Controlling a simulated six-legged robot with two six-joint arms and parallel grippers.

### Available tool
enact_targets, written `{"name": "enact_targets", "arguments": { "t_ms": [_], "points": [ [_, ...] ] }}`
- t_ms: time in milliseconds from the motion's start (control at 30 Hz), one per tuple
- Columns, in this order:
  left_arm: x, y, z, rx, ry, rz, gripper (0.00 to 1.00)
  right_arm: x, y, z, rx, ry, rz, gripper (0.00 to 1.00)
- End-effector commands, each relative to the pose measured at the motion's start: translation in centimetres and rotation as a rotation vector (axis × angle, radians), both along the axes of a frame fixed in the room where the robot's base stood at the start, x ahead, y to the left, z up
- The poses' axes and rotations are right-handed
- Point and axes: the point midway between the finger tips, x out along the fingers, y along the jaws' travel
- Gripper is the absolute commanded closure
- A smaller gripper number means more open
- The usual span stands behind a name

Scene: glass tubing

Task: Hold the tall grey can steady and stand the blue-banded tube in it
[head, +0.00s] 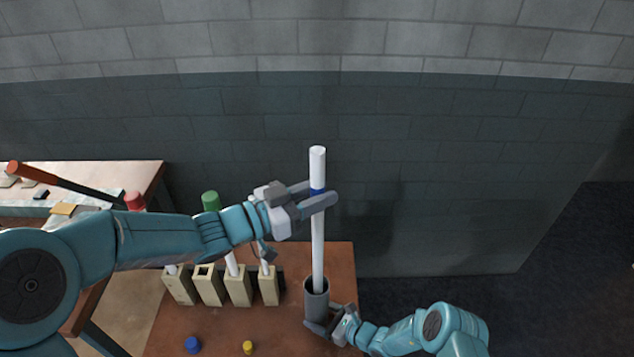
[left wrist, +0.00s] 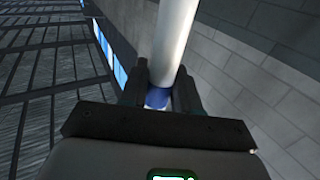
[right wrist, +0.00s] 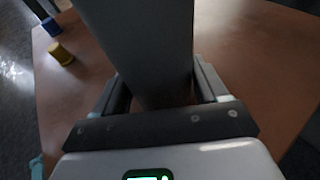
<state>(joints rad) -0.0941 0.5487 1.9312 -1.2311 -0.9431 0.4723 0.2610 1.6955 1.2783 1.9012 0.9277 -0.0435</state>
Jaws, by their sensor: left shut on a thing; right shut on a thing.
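The blue-banded tube (head: 318,245) is long and white and stands close to upright. My left gripper (head: 318,200) is shut on it at the blue band; the band also shows between the fingers in the left wrist view (left wrist: 158,97). The tube's lower end is at the mouth of the tall grey can (head: 316,300) and appears to be inside it; how deep is hidden. The can stands upright on the brown table. My right gripper (head: 322,325) is shut on the can low down; the can's wall fills the middle of the right wrist view (right wrist: 140,45).
Several beige holders (head: 238,288) stand in a row left of the can, some with tubes, one topped green (head: 210,201). A blue cap (head: 193,344) and a yellow cap (head: 248,347) lie on the table (head: 290,335). A side table (head: 140,175) stands at left.

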Motion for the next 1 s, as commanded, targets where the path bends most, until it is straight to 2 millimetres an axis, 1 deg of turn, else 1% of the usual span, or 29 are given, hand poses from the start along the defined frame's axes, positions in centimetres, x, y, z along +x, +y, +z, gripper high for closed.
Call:
{"name": "enact_targets", "arguments": {
  "t_ms": [100, 1000],
  "points": [
    [0.0, 0.0, -1.2, 0.000, 0.004, 0.000, 1.00, 0.0, 0.0, 0.0, -0.001, 0.001, 0.000, 0.44],
    [0.0, 0.0, -9.1, 0.000, 0.001, 0.001, 1.00, 0.0, 0.0, 0.0, -0.001, 0.001, 0.000, 0.44]
  ]
}}
